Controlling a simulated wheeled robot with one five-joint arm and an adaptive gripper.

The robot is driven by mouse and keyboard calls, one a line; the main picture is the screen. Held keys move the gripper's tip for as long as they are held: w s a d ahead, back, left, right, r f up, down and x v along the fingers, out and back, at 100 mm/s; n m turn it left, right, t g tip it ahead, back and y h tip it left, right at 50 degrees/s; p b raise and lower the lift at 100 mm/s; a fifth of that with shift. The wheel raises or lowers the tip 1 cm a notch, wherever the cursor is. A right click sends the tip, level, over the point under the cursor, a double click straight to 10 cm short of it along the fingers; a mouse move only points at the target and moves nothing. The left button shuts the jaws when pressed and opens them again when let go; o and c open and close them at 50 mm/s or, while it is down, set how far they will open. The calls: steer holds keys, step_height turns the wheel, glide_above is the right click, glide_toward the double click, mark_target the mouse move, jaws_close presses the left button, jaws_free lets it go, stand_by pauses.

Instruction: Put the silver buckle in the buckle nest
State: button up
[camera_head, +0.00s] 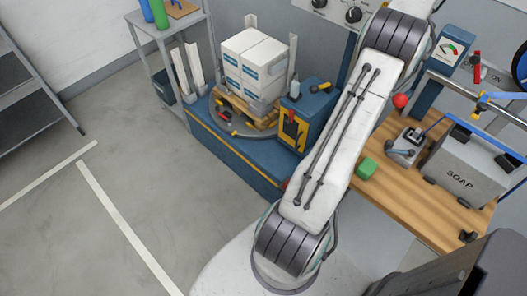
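A small silver-grey block with a dark lever (406,146) sits on the wooden bench (385,185), left of the grey SOAP case (463,172). It looks like a buckle, but I cannot tell whether it is the silver buckle or the nest. A blue strap (436,129) runs by the back of the case. No separate buckle nest can be made out. My arm crosses the middle of the view and its far end leaves the top edge. My gripper is not in view.
A green block (367,167) lies on the bench near my arm. A red ball-shaped knob (401,100) and a gauge box (450,50) are behind. White boxes (255,63) stand on a pallet at a blue station. Grey floor at left is clear.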

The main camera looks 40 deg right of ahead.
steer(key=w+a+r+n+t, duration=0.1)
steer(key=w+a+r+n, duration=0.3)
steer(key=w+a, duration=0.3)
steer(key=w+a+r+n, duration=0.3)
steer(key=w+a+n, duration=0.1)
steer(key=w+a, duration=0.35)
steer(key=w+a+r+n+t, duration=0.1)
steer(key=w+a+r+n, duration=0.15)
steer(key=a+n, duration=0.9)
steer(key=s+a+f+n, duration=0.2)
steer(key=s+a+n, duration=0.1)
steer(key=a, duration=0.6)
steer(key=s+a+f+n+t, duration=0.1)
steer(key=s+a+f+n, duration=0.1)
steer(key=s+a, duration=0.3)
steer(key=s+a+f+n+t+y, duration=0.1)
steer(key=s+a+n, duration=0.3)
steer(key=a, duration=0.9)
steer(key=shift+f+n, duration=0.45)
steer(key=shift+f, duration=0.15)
